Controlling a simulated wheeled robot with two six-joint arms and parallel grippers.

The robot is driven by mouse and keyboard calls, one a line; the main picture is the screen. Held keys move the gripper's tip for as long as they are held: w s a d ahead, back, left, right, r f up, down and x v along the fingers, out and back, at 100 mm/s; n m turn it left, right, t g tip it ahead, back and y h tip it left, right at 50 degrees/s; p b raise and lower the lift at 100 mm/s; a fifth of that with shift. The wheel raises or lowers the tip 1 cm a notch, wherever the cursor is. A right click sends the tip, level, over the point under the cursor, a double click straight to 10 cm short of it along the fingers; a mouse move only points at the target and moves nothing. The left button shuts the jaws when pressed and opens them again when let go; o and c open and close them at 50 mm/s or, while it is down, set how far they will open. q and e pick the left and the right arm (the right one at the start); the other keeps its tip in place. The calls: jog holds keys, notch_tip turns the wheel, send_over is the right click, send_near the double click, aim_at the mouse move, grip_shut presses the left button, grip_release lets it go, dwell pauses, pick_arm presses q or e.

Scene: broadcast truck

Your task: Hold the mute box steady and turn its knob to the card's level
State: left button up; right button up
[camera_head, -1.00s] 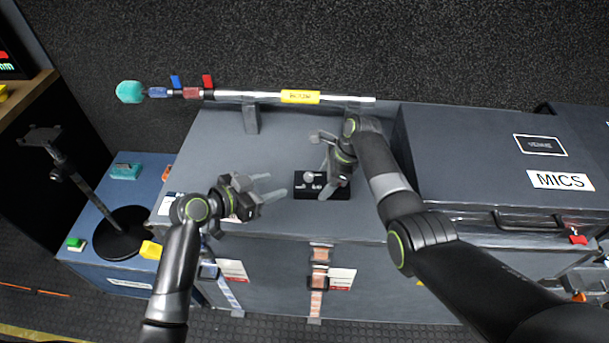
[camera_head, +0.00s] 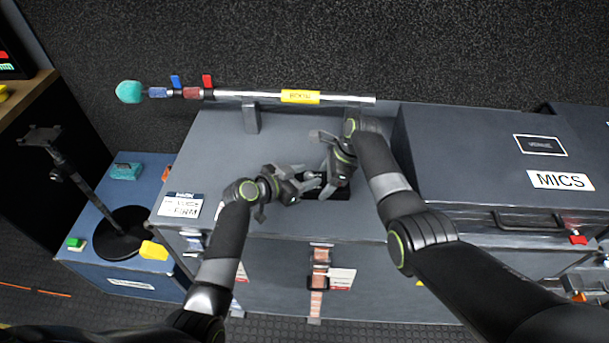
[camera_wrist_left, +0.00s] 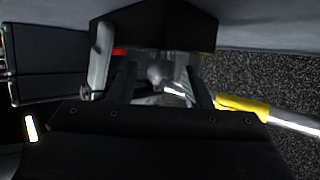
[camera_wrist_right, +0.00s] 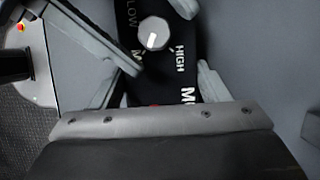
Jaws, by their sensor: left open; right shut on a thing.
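The black mute box (camera_wrist_right: 168,80) lies on the grey case top between the right gripper's fingers. Its round grey knob (camera_wrist_right: 153,33) has a white mark pointing at the lower edge, near a partly hidden label starting with M; LOW and HIGH are also printed. My right gripper (camera_wrist_right: 152,78) is shut on the box. My left gripper (camera_head: 308,184) is open at the box's left; in the left wrist view its fingers (camera_wrist_left: 165,85) stand either side of a pale round shape, apparently the knob. Contact cannot be told. A white card (camera_head: 181,205) lies on the case's left; its print is hard to read.
A boom pole with a yellow label (camera_head: 300,97) lies along the case's back edge. A raised case marked MICS (camera_head: 560,180) stands to the right. A stand (camera_head: 122,232) is on the blue case at left.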

pick_arm(q)
grip_shut()
jog(key=shift+d+n+t+y, duration=0.1)
jog(key=shift+n+t+y, duration=0.6)
jog(key=shift+n, duration=0.1)
grip_release()
jog(key=v, duration=1.2)
